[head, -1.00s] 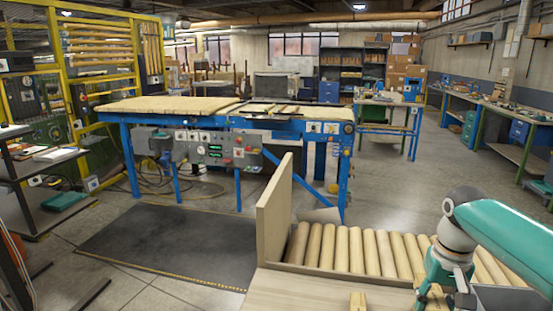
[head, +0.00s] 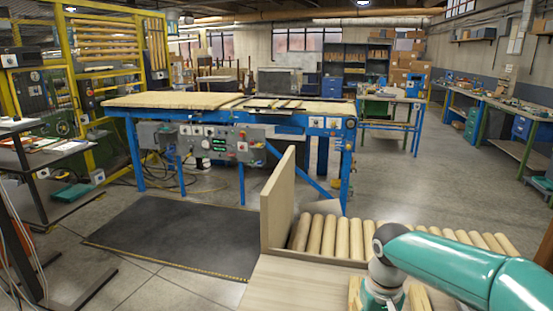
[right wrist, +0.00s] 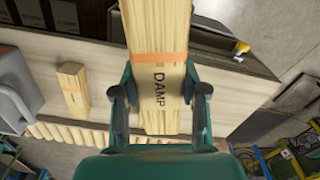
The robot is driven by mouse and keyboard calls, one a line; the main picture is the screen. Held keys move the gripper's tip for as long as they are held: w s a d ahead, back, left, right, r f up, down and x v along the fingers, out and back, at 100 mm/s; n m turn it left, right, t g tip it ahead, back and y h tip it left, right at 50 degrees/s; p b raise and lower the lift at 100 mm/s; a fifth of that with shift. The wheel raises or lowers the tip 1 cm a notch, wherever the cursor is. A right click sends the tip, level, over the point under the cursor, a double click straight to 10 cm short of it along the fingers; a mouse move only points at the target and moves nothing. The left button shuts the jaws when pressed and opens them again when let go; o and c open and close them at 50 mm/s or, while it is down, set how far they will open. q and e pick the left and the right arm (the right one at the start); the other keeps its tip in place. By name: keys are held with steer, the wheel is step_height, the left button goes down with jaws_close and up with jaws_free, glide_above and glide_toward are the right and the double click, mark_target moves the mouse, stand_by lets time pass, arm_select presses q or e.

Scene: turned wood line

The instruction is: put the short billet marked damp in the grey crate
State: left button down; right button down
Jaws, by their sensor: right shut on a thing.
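My right gripper (right wrist: 160,108) is shut on a pale wood billet (right wrist: 160,65) with an orange band and the word DAMP. The billet runs out of the top of the right wrist view, so its full length is hidden. A second pale billet (right wrist: 73,88) with an orange band lies on the wooden bench, left of the gripper in that view and apart from it. In the head view, my right gripper is low at the bottom right, mostly hidden by its arm. I cannot pick out the grey crate for certain. My left gripper is out of view.
A row of round wood rollers (head: 328,237) runs behind the bench top (head: 290,285), with an upright wooden panel (head: 280,205) at its left end. A grey object (right wrist: 14,92) is at the left edge of the right wrist view. A blue-legged machine stands beyond.

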steer(key=s+a+f, duration=0.1)
steer(key=a+f, duration=1.1)
steer(key=f, duration=0.2)
steer(key=shift+s+a+f, duration=0.15)
steer(key=shift+a+f, duration=0.1)
steer(key=shift+a, duration=0.05)
steer(key=shift+a, duration=0.1)
